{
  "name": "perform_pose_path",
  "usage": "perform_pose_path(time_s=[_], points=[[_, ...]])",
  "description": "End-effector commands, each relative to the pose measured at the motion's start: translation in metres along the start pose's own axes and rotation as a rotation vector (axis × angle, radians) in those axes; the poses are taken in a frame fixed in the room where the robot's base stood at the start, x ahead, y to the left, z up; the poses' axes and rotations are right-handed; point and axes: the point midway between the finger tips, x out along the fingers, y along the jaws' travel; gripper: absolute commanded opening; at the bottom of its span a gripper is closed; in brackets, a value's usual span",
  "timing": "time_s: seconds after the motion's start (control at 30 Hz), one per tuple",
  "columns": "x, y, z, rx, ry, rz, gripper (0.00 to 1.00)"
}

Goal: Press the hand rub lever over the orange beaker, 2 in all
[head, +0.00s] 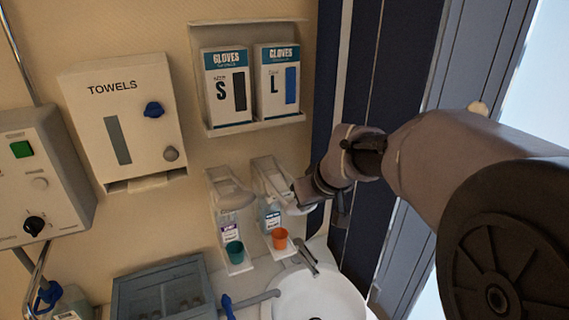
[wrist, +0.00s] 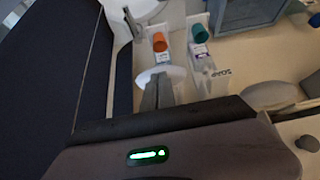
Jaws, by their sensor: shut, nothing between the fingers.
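Two white wall dispensers with long levers hang side by side. The right one, the hand rub dispenser (head: 268,175), has a blue-labelled bottle (head: 271,217), and the orange beaker (head: 280,238) stands below it. In the wrist view the orange beaker (wrist: 160,42) shows beyond the pale lever (wrist: 150,76). My gripper (head: 299,194) is shut and empty at the front end of the right lever. In the wrist view its fingertips (wrist: 157,80) overlap that lever; I cannot tell whether they touch it. The beaker's contents cannot be made out.
The left dispenser (head: 229,188), marked SOAP in the wrist view, has a teal beaker (head: 235,252) below it. A washbasin (head: 318,293) with a tap lies below right. Glove boxes (head: 226,87) sit on a rack above. A towel box (head: 125,120) hangs left.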

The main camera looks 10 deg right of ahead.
Motion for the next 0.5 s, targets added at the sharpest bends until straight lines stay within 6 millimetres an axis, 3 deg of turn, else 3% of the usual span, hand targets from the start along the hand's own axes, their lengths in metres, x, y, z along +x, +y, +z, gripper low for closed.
perform_pose_path(time_s=[0.23, 0.4, 0.5], points=[[-0.005, -0.001, -0.005, 0.0, -0.001, -0.001, 0.0], [-0.036, -0.003, -0.034, -0.001, 0.004, 0.001, 0.0], [-0.055, -0.003, -0.029, 0.001, 0.007, 0.003, 0.0]])
